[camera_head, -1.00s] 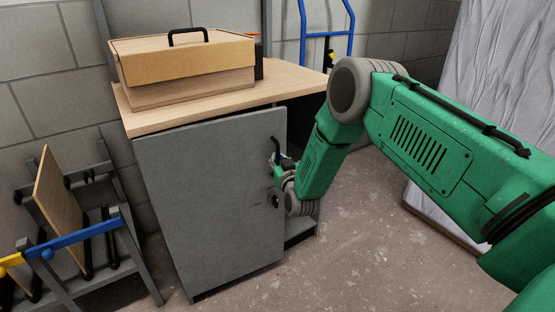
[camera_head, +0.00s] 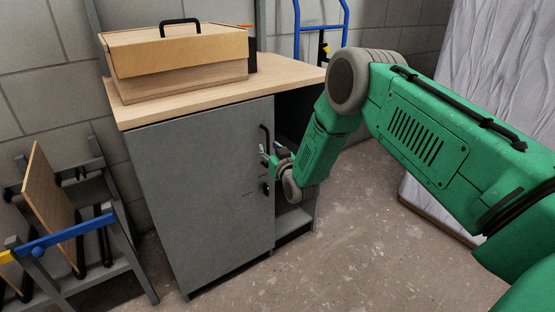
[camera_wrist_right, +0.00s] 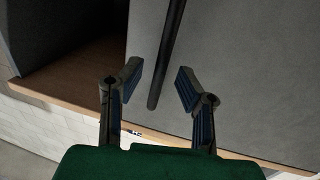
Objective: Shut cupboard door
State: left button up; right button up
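The cupboard (camera_head: 296,222) has a grey door (camera_head: 200,190) whose top edge now runs along under the wooden top (camera_head: 210,101). The door looks flush or nearly so; I cannot tell whether a small gap is left. A black bar handle (camera_head: 265,134) is near its right edge, and it also shows in the wrist view (camera_wrist_right: 168,55). My right gripper (camera_head: 268,156) is at the door's right edge by the handle. In the wrist view its fingers (camera_wrist_right: 158,82) are apart, with the handle's end between or just beyond them; contact is unclear. My left gripper is out of view.
An open compartment (camera_head: 290,115) is right of the door. A wooden box (camera_head: 180,62) with a black handle sits on top. A rack with a blue bar (camera_head: 65,237) stands at left. A wrapped panel (camera_head: 480,80) leans at right. The floor in front is clear.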

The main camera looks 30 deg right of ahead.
jog(key=s+a, duration=0.1)
jog(key=s, duration=0.9)
jog(key=shift+a, duration=0.35)
jog(key=s+a+f+n+g+y+p, duration=0.1)
jog(key=s+a+f+g+y+p, duration=0.1)
jog(key=s+a+f+g+p, duration=0.45)
jog(key=s+a+f+n+g+y+p, duration=0.1)
jog(key=s+a+f+g, duration=0.15)
jog(key=s, duration=0.75)
jog(key=s+a+r+g+p, duration=0.1)
jog(key=s+g, duration=0.3)
jog(key=s, duration=0.8)
jog(key=s+a+g+p, duration=0.2)
jog(key=s+g+p, duration=0.1)
jog(key=s, duration=0.8)
jog(key=shift+s+a+r+n+g, duration=0.3)
jog(key=shift+s+r+g, duration=0.1)
jog(key=shift+g, duration=0.2)
